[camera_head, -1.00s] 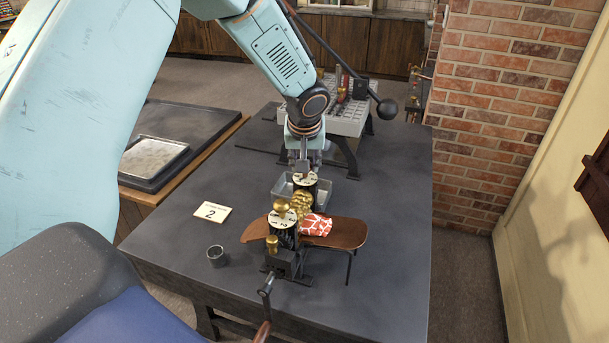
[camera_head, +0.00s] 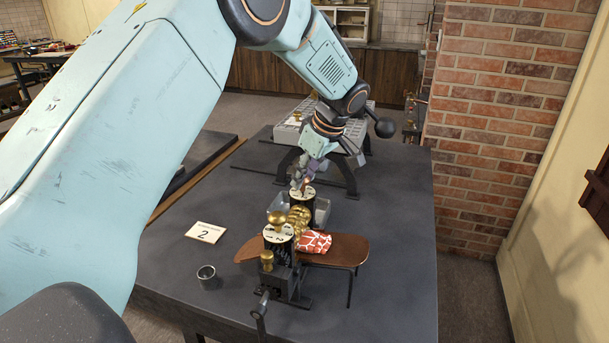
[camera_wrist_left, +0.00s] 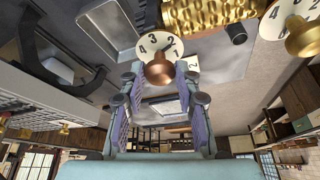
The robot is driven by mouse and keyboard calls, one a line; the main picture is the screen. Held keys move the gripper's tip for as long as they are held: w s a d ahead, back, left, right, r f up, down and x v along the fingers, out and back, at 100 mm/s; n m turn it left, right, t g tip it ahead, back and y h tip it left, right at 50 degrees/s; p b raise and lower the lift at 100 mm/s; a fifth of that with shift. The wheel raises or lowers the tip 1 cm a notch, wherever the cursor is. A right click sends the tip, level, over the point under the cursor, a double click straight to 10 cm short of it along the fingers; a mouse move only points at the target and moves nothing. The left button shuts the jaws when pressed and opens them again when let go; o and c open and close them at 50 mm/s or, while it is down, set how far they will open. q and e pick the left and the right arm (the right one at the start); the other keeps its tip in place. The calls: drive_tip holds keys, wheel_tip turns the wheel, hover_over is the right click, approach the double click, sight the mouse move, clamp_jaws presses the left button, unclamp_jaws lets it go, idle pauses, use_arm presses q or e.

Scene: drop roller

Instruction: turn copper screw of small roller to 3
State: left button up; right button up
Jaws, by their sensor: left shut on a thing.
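The small roller is a dark machine with an embossed brass cylinder (camera_head: 299,220) and a white numbered dial at each end. The copper screw (camera_wrist_left: 158,72) is a round knob on the far dial (camera_wrist_left: 150,45); 4, 3 and 2 show around it in the left wrist view. My left gripper (camera_head: 301,182) is at the far dial, its fingers shut on the copper screw, and it hides most of it in the head view. The near dial (camera_head: 278,234) has a brass knob (camera_head: 277,219). I cannot tell which number is set. My right gripper is not in view.
A brown board (camera_head: 340,250) with red patterned candy (camera_head: 314,242) extends right of the roller. A card reading 2 (camera_head: 206,232) and a small metal cup (camera_head: 207,277) are on the table left of it. A grey tray sits behind the roller; a larger machine (camera_head: 290,135) stands further back.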

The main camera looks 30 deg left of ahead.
use_arm(q)
drive_tip(key=n, duration=0.1)
drive_tip(key=n+g+p, duration=0.1)
drive_tip(key=n, duration=0.1)
drive_tip(key=shift+w+r+n+p, duration=0.25)
drive_tip(key=shift+w+n+p, duration=0.05)
drive_tip(key=shift+n+p, duration=0.1)
drive_tip(key=n+g+p, duration=0.1)
drive_tip(key=n, duration=0.1)
drive_tip(key=n+g+p, duration=0.1)
drive_tip(key=n, duration=0.1)
drive_tip(key=shift+w+a+h, duration=0.1)
drive_tip(key=shift+w+h, duration=0.05)
drive_tip(key=shift+h, duration=0.25)
drive_tip(key=n+p, duration=0.1)
drive_tip(key=n, duration=0.1)
drive_tip(key=shift+a+f+n+g+h, duration=0.1)
drive_tip(key=shift+n+g+h, duration=0.2)
drive_tip(key=shift+n, duration=0.1)
drive_tip(key=shift+w+n+h, duration=0.1)
drive_tip(key=shift+n+h, duration=0.2)
drive_tip(key=shift+n, duration=0.7)
drive_tip(key=shift+g, duration=0.3)
drive_tip(key=o, duration=1.1)
drive_tip(key=shift+o, duration=0.2)
